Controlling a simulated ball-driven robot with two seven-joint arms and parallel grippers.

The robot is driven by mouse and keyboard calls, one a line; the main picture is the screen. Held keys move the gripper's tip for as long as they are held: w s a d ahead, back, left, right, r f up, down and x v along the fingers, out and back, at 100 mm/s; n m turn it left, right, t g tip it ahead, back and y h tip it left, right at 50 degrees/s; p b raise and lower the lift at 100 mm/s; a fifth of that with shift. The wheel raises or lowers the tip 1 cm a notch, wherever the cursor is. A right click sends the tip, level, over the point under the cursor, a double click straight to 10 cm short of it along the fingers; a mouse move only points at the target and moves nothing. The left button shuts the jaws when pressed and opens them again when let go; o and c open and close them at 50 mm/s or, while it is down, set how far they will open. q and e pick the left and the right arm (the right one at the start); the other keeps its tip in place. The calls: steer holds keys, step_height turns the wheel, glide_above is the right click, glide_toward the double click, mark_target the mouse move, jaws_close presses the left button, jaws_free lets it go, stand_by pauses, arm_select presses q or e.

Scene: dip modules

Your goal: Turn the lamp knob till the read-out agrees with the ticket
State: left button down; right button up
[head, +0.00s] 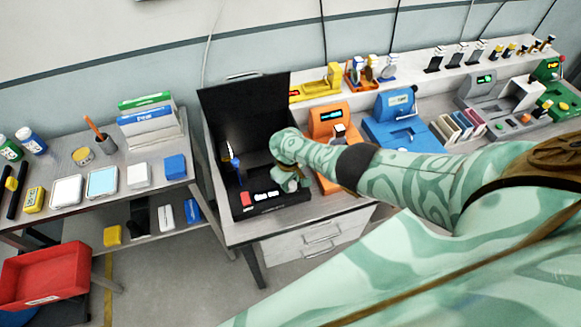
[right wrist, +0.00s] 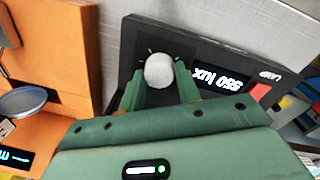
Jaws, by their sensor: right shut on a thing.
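The lamp unit is a black box (head: 240,205) with its tall black panel (head: 245,110) standing up behind it. Its white round knob (right wrist: 159,71) sits between the two green fingers of my right gripper (right wrist: 160,85), which is shut on it. In the head view, my right gripper (head: 290,182) is at the box's right side and hides the knob. The lit read-out (right wrist: 221,78) appears upside down in the right wrist view and looks like 950 lux, though the first digits are hard to read. I cannot make out a ticket. My left gripper is out of view.
An orange device (head: 327,120) stands close on the right of the box, and a blue device (head: 398,125) beyond it. A red button (head: 246,199) is on the box's front left. A trolley (head: 60,195) with several items stands left, across a gap.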

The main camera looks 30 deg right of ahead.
steer(key=shift+m, duration=0.6)
steer(key=o, duration=1)
steer(key=shift+a+r+p, duration=0.15)
steer(key=shift+r+p, duration=1.55)
steer(key=shift+r, duration=1)
steer(key=shift+a+r+p, duration=0.2)
steer(key=shift+r+p, duration=1.45)
steer(key=shift+r, duration=1.1)
steer(key=shift+a+r+p, duration=0.15)
steer(key=shift+r+p, duration=1.55)
steer(key=shift+r, duration=1)
